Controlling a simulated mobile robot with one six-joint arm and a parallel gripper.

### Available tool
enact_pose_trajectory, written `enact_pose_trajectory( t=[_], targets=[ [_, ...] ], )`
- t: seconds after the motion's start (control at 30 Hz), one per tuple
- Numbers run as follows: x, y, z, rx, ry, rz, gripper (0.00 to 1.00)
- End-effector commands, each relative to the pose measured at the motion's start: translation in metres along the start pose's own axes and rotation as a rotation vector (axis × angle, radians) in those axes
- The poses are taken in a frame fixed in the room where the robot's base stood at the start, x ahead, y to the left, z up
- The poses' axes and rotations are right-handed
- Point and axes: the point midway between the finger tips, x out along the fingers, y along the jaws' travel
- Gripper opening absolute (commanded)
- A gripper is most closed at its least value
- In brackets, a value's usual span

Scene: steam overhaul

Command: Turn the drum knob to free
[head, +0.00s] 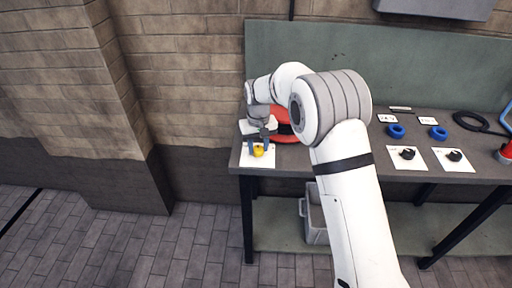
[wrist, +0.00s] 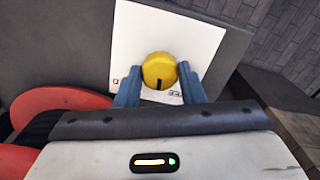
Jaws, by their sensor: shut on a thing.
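The yellow drum knob (wrist: 159,70) sits on a white plate (wrist: 190,32) on the bench; it also shows in the head view (head: 258,152). A dark pointer mark on the knob faces the gripper side in the wrist view. Small markings on the plate flank the knob near that side, too small to read. My gripper (wrist: 160,84) has its two blue fingers on either side of the knob, closed on it. In the head view my gripper (head: 258,142) is over the plate at the bench's left end, partly covering the knob.
A red round thing (head: 282,124) stands close behind and beside my gripper, partly hidden by my arm. Two black knobs on white plates (head: 406,158) (head: 454,156) and blue rings (head: 396,131) (head: 438,132) lie to the right. A grey bin (head: 312,222) is below the bench.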

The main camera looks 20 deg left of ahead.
Motion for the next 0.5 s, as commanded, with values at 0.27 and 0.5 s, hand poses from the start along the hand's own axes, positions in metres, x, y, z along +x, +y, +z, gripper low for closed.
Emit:
enact_pose_trajectory(
  t=[0.27, 0.5],
  targets=[
    [-0.0020, -0.0015, -0.0019, -0.259, 0.008, 0.000, 0.13],
    [-0.0026, -0.0024, -0.0020, -0.452, 0.009, 0.001, 0.13]
  ],
)
